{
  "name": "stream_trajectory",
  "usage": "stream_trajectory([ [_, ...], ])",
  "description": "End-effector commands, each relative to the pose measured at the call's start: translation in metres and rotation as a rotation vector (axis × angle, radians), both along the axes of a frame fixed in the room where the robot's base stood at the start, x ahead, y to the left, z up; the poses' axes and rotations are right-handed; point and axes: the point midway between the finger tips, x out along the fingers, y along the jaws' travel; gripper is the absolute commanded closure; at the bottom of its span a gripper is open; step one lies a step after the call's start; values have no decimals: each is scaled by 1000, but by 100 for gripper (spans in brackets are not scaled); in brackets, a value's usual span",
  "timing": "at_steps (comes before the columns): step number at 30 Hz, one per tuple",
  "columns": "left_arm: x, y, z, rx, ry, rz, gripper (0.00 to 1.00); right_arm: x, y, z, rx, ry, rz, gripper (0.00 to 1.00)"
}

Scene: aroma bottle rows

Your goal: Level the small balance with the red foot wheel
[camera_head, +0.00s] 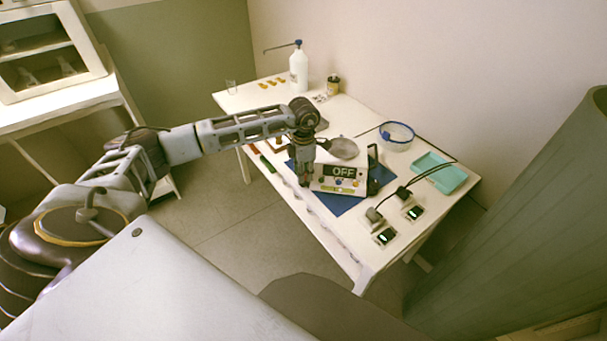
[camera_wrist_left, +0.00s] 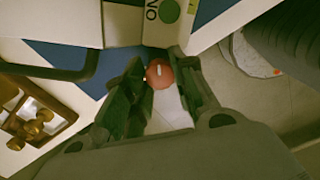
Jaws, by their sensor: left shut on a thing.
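The small white balance (camera_head: 325,183) stands on a blue mat (camera_head: 341,206) near the table's front edge. Its dark display reads OFF, and a round grey pan (camera_head: 343,148) shows above it. My left gripper (camera_head: 304,183) points down at the balance's left front corner. In the left wrist view the red foot wheel (camera_wrist_left: 160,73) sits between my left gripper's fingertips (camera_wrist_left: 162,80), which are shut on it. A green round button (camera_wrist_left: 169,11) with ON beside it shows on the balance's panel. The gripper hides the wheel in the head view. My right gripper is in neither view.
A teal tray (camera_head: 440,173), a glass bowl with blue trim (camera_head: 397,140) and two small cabled devices (camera_head: 385,236) stand right of the balance. A white pump bottle (camera_head: 299,70) stands at the back. A wooden holder with brass weights (camera_wrist_left: 35,125) lies close by the gripper.

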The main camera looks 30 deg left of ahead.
Motion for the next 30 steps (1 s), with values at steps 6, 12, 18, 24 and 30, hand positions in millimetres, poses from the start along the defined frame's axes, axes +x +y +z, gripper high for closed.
stream_trajectory([
  [6, 1, 0, -1, -1, -2, -170, 98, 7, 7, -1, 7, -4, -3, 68],
  [12, 1, 0, 0, 0, -3, -327, 98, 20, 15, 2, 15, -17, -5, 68],
  [18, 0, 0, -1, 1, -2, -482, 98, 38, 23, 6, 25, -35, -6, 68],
  [24, 1, 0, 0, -1, -2, -614, 98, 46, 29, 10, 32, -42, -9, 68],
  [30, 1, 0, 0, -1, -2, -702, 98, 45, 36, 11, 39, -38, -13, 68],
])
